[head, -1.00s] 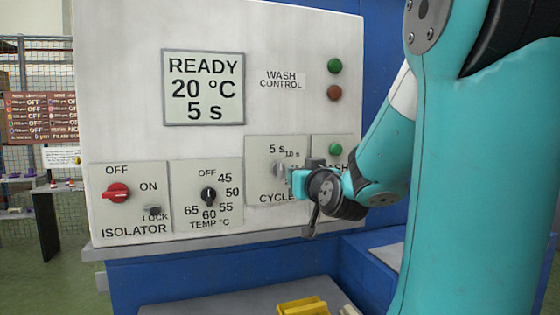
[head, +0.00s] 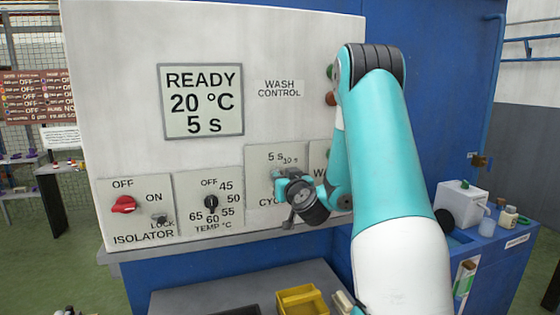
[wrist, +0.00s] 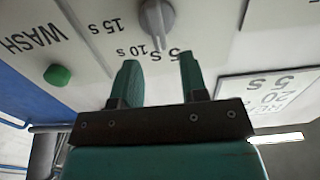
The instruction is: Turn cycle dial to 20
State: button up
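The cycle dial (wrist: 157,22) is a grey knob on the white panel, seen upside down in the wrist view. Labels 5 s, 10 s and 15 s show around it; a 20 label is not in view. Its narrow end points toward the 5 s and 10 s labels. My gripper (wrist: 160,68) is open and empty, its two green fingertips just short of the dial and apart from it. In the head view my gripper (head: 282,174) covers most of the dial. The display (head: 202,101) reads READY, 20 °C, 5 s.
A red isolator switch (head: 123,205) and a black temperature dial (head: 211,203) sit left of the cycle plate. A green wash button (wrist: 58,75) is beside it. A yellow bin (head: 302,300) stands on the shelf below. Bottles stand on a blue cart at right.

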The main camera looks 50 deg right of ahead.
aim_at(279, 171)
jog(key=p+x, duration=0.3)
jog(key=shift+w+r, duration=0.1)
jog(key=shift+r, duration=0.15)
jog(key=shift+w+d+f+p, duration=0.25)
jog(key=shift+w+d+p, duration=0.05)
jog(key=shift+w+p, duration=0.15)
grip_shut()
